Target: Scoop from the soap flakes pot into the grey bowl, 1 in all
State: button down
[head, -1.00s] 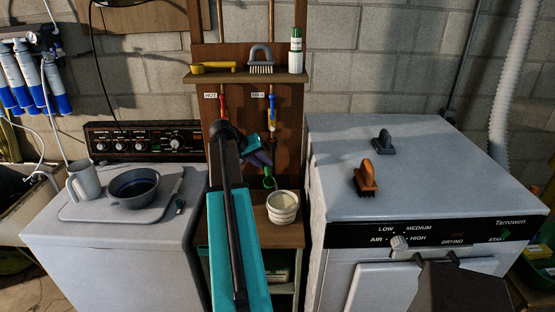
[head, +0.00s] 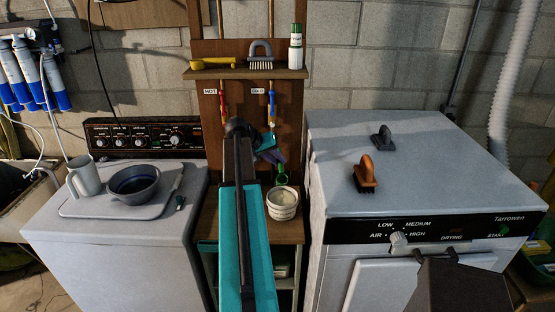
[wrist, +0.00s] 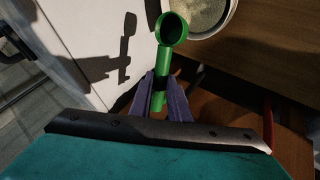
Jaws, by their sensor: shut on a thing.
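My gripper (head: 272,158) is shut on the handle of a green scoop (head: 282,177). In the wrist view, its purple fingers (wrist: 163,88) clasp the handle, and the round cup of the scoop (wrist: 172,30) points away from me. The cup's inside looks dark, with no flakes visible. The soap flakes pot (head: 283,210), white and ribbed, stands on the wooden shelf. Pale flakes show inside it in the wrist view (wrist: 197,14). The scoop is near the pot's back rim in the head view; the exact height is unclear. The grey bowl (head: 134,188) stands on the left machine.
The bowl stands on a grey mat (head: 90,207) beside a grey mug (head: 84,178). The right machine (head: 430,170) bears an orange brush (head: 364,176) and a dark brush (head: 382,139). A wooden rack stands behind my gripper.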

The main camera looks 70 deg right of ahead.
notch_tip(320, 180, down, 9)
jog(key=s+a+b, duration=0.1)
jog(key=a+b, duration=0.1)
jog(key=b, duration=0.3)
dwell(0.5)
dwell(0.9)
jog(key=shift+r, duration=0.2)
jog(key=shift+r+p, duration=0.55)
jog(key=shift+r, duration=0.85)
jog(key=shift+r, duration=0.1)
jog(key=shift+r+p, duration=1)
jog(key=shift+r, duration=1.05)
jog(key=shift+d+r+p, duration=0.15)
jog(key=shift+p, duration=0.65)
